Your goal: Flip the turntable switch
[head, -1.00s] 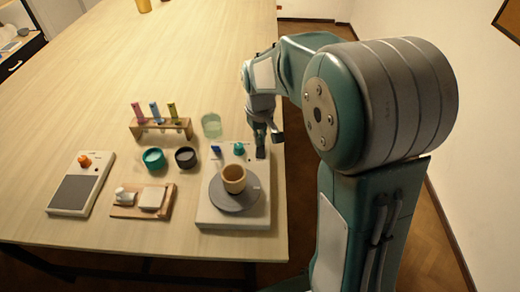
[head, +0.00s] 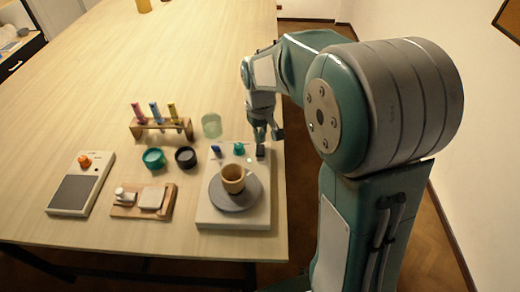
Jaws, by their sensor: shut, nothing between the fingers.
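The turntable unit (head: 209,212) is a pale box near the table's front right corner. Its round grey plate (head: 236,203) carries a tan cup (head: 232,181) with its handle toward the right. My gripper (head: 265,139) is shut and empty, pointing down just above and behind the dark switch. I cannot tell whether it touches the switch.
A green glass (head: 211,125) stands behind the unit. To the left are a teal jar (head: 153,158), a dark jar (head: 185,157), a rack of coloured tubes (head: 160,127), a small wooden board (head: 128,209) and a scale-like device (head: 75,193). The table's far part is mostly clear.

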